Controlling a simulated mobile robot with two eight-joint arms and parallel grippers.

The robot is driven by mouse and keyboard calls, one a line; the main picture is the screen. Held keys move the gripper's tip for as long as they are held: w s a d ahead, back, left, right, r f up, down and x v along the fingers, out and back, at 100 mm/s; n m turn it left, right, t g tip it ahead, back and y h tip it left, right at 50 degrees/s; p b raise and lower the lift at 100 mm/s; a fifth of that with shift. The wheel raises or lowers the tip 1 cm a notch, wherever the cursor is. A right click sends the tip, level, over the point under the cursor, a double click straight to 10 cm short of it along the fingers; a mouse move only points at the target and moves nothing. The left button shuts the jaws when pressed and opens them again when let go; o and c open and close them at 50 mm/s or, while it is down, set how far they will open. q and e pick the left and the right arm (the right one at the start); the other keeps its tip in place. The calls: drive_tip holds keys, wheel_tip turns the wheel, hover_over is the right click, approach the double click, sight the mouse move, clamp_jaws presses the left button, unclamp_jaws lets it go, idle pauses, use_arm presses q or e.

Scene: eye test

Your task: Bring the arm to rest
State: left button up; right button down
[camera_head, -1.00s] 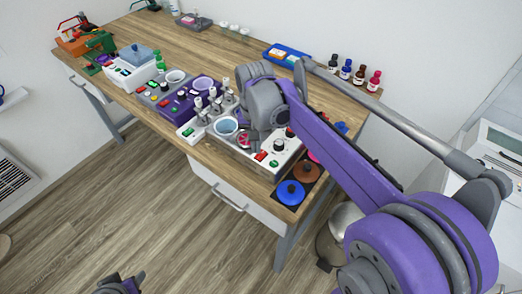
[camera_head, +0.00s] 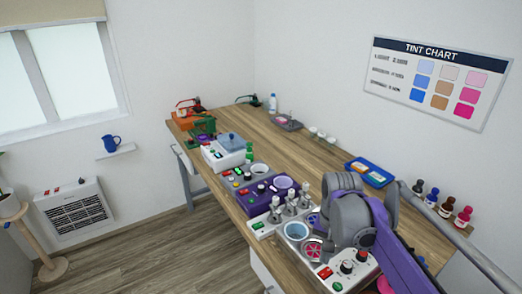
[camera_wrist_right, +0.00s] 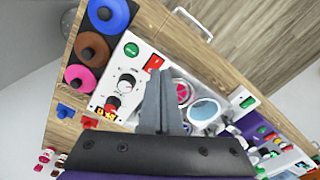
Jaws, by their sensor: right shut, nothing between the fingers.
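My right arm comes in from the lower right of the head view, with its grey wrist (camera_head: 350,215) above the near part of the wooden workbench (camera_head: 262,128). In the right wrist view my right gripper (camera_wrist_right: 164,76) is shut, its two grey fingers together with nothing between them. It points down over a control panel (camera_wrist_right: 112,88) with dials and coloured buttons. In the head view the arm hides the fingers, and I cannot tell how far the tips are above the panel. My left gripper is not in view.
Close around the right gripper are a red-spoked wheel (camera_head: 312,250), a light-blue-lined cup (camera_head: 296,230) and several metal toggles (camera_head: 290,195). Small dark-capped bottles (camera_head: 445,207) stand along the back wall. A blue tray (camera_head: 370,171) lies behind the wrist.

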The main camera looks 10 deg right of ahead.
drive_tip(key=s+a+f+n+t, duration=0.3)
drive_tip(key=s+f, duration=0.1)
drive_tip(key=s, duration=0.2)
drive_tip(key=s+a+f+n+t, duration=0.2)
drive_tip(key=s+a+f+n, duration=0.1)
drive_tip(key=s, duration=0.4)
drive_tip(key=shift+s+a+f+n+t, duration=0.3)
drive_tip(key=shift+a+f+n+t, duration=0.1)
drive_tip(key=shift+f+n, duration=0.3)
drive_tip(key=shift+d, duration=0.1)
